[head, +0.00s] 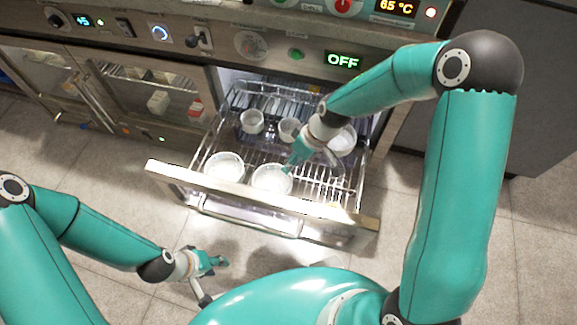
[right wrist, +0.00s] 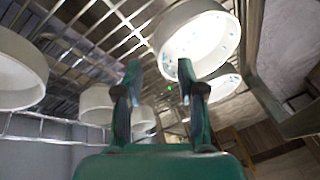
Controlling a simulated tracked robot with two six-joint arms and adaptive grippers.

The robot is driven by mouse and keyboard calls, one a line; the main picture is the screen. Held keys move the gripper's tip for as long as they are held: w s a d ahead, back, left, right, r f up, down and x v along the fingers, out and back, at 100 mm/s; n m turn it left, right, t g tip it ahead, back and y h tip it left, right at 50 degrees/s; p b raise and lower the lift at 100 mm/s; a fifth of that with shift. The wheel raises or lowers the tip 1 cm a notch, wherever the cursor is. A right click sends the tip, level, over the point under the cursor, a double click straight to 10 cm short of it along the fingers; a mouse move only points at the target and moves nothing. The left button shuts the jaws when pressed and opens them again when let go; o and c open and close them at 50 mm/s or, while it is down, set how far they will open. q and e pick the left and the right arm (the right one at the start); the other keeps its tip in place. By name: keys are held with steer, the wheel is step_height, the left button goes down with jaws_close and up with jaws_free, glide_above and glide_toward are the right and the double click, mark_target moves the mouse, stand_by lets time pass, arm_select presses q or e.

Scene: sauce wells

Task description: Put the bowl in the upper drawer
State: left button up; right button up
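A pulled-out upper drawer (head: 262,200) with a wire rack holds several white bowls. One bowl (head: 272,180) sits near the drawer front, beside another front bowl (head: 223,168). My right gripper (head: 290,166) reaches down into the drawer at the right edge of the first bowl. In the right wrist view its two fingers (right wrist: 159,72) are apart, and one fingertip overlaps the rim of a bright white bowl (right wrist: 200,38); contact cannot be told. My left gripper (head: 220,262) hangs low over the floor, away from the drawer; its finger opening is too small to judge.
More bowls stand farther back: a left one (head: 252,122), a middle one (head: 289,129) and a right one (head: 343,138), partly behind my right gripper. A glass-fronted compartment (head: 130,85) is left of the drawer. The rack's right front (head: 320,185) is bare.

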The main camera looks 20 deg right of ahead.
steer(key=p+v, duration=0.1)
steer(key=v, duration=0.5)
steer(key=shift+r, duration=0.25)
steer(key=shift+d+r, duration=0.1)
